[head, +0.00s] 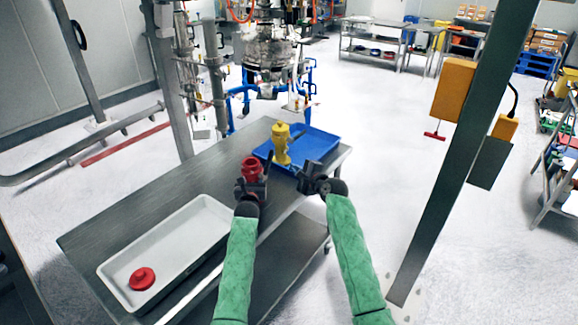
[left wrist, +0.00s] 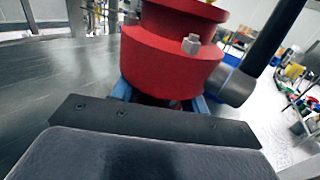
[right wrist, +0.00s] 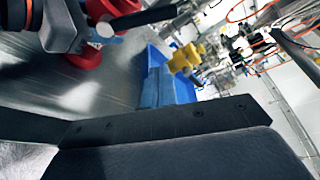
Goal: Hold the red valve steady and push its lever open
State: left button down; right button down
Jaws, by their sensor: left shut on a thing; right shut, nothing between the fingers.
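The red valve (head: 252,167) stands upright on the steel table in the head view. It fills the upper middle of the left wrist view (left wrist: 170,60), where its flange and bolts show. My left gripper (head: 250,188) is shut on the valve's lower part. The dark lever (left wrist: 275,35) sticks out from the valve's side and slants up in the left wrist view; it also shows in the right wrist view (right wrist: 145,18). My right gripper (head: 312,182) is shut and empty, to the right of the valve and apart from it. Its fingertips are hard to make out in the right wrist view.
Bare table shows (head: 130,218) left of the white tray.

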jog(key=shift+v, duration=1.2)
pick_arm(q)
jog(key=c, duration=0.7)
grip_release()
jog(key=shift+o, duration=0.2)
jog(key=shift+s, duration=0.1)
